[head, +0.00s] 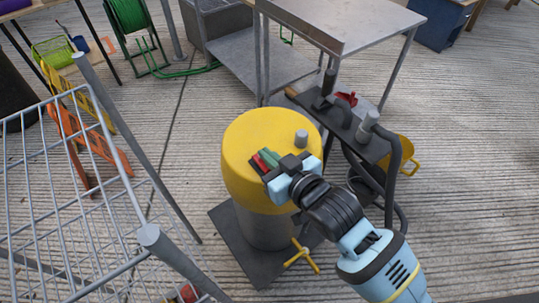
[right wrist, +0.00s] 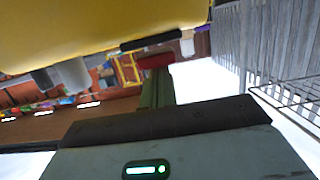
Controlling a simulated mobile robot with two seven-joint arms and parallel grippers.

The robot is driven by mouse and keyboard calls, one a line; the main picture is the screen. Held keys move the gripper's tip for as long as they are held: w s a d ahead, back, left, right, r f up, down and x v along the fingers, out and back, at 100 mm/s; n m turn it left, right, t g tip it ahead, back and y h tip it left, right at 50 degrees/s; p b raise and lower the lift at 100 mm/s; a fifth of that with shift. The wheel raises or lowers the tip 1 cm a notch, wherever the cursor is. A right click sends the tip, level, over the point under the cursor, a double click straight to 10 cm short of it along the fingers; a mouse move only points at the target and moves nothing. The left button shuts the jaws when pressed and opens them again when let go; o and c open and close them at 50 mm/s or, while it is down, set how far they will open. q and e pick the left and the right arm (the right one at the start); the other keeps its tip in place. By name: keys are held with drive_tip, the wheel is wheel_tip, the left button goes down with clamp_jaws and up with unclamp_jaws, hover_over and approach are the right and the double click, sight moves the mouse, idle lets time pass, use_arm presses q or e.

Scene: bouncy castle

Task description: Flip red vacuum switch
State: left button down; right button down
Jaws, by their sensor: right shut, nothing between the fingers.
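The yellow-topped vacuum drum (head: 245,150) stands upright in the middle of the head view. My right gripper (head: 268,158) reaches over the lid from the lower right. Its green fingers are shut and empty, with their tips right at the red switch; I cannot tell whether they touch it. In the right wrist view the red piece (right wrist: 154,61) shows at the end of the green fingers (right wrist: 157,88), below the yellow lid (right wrist: 90,25). My left gripper is not in view.
A grey peg (head: 301,138) stands on the lid near the gripper. A dark machine with hoses (head: 390,150) and a red part (head: 346,98) is at the right. A metal table (head: 350,20) stands behind, and a wire cart (head: 60,200) at the left.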

drive_tip(key=shift+w+r+p, duration=0.1)
drive_tip(key=shift+p, duration=1.05)
drive_tip(key=shift+a+f+g, duration=0.1)
drive_tip(key=shift+f+g, duration=0.1)
drive_tip(key=shift+g, duration=0.1)
drive_tip(key=shift+f, duration=0.1)
drive_tip(key=shift+w+a+r+p, duration=0.3)
drive_tip(key=shift+w+a, duration=0.1)
drive_tip(key=shift+w, duration=0.2)
